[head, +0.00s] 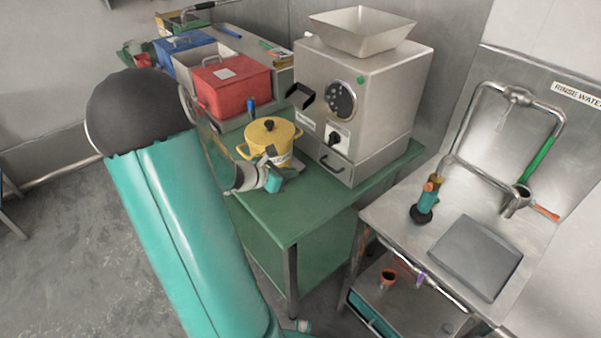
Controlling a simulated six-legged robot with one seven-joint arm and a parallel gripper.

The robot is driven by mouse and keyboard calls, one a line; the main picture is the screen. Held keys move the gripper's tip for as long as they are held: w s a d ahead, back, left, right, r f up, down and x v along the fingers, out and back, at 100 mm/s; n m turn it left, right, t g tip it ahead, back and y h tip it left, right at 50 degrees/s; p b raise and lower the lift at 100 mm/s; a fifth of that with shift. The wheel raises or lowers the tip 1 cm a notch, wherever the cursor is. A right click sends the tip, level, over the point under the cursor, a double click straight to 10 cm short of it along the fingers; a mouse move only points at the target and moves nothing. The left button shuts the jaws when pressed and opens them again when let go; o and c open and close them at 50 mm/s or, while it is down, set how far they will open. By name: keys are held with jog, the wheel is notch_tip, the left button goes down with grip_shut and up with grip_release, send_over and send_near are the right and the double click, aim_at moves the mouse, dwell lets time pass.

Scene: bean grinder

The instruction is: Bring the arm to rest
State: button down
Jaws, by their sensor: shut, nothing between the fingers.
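My arm, teal with a dark rounded joint, fills the left and lower middle of the head view. My gripper (274,172) is at the far end of the arm, small in the picture, above the green table (300,212). It is shut with nothing held. It overlaps the lower front of a yellow pot (262,136) with a dark knob. I cannot tell whether it touches the pot. The arm is bent, and part of its forearm is hidden behind the upper link.
A metal grinder (375,95) with a hopper stands right of the pot. Red (232,88) and blue (180,46) boxes stand behind. A steel sink counter (398,212) with a tap, a grey lid and an orange-teal tool is at right. Open floor (80,250) lies left.

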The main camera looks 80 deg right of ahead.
jog(key=shift+w+a+r, duration=0.15)
jog(key=shift+w+a, duration=0.05)
jog(key=shift+a, duration=0.05)
jog(key=w+a+r+m+t+y, duration=0.2)
jog(key=w+a+r+m+t, duration=0.25)
jog(key=w+a, duration=0.65)
jog(key=w+a+r+m+t+y, duration=0.1)
jog(key=w+a+r+m+t, duration=0.2)
jog(key=w+a+r, duration=0.7)
jog(key=a+r+m+t+y, duration=0.1)
jog(key=a+t+y, duration=0.2)
jog(key=a, duration=1.2)
jog(key=s+a+r+m+t+y, duration=0.1)
jog(key=a+r+t+y, duration=0.1)
jog(key=a, duration=1.3)
jog(key=shift+a+t+y, duration=0.15)
jog(key=shift+t+y, duration=0.5)
jog(key=shift+y, duration=0.05)
